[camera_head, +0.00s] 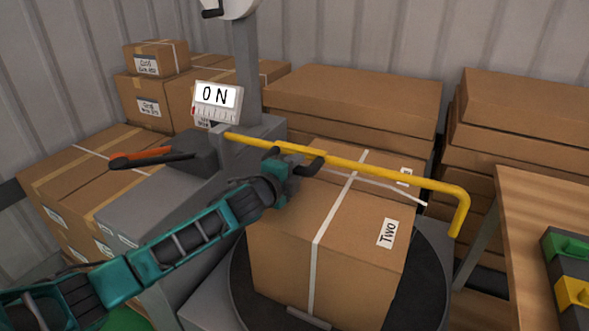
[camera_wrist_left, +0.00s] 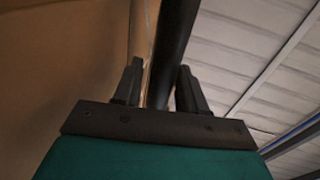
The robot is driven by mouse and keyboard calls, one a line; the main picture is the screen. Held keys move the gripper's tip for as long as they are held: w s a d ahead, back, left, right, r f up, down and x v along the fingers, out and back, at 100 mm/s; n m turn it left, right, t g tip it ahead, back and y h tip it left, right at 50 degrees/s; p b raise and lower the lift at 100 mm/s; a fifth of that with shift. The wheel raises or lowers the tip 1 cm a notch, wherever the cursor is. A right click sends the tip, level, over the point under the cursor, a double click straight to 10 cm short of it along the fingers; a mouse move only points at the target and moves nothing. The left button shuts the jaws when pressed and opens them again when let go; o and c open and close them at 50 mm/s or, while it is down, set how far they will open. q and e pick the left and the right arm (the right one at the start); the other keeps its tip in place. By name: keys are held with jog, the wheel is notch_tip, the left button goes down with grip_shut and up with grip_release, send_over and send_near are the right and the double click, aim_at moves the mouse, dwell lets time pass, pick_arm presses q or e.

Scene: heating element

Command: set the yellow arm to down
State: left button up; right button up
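The yellow arm (camera_head: 385,170) is a long bar. It runs from the grey machine at the left, across above the box marked "Two" (camera_head: 345,225), to a bent end pointing down at the right. My left gripper (camera_head: 307,165) is at the near side of the bar, over the box top, at the bar's left half. In the left wrist view its fingers (camera_wrist_left: 162,90) stand apart, with a dark bar (camera_wrist_left: 172,45) between them; I cannot tell whether that is the yellow arm in shade. My right gripper is not in view.
The box stands on a dark round turntable (camera_head: 433,295). Stacked cartons (camera_head: 350,95) fill the back. A wooden table (camera_head: 535,215) with a green and yellow button panel (camera_head: 570,275) is at the right.

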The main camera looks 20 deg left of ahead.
pick_arm(q)
jog(key=shift+o, duration=0.5)
jog(key=p+v, duration=0.1)
jog(key=v, duration=1)
jog(key=shift+s, duration=0.25)
jog(key=shift+s+r, duration=0.2)
jog(key=shift+s, duration=0.5)
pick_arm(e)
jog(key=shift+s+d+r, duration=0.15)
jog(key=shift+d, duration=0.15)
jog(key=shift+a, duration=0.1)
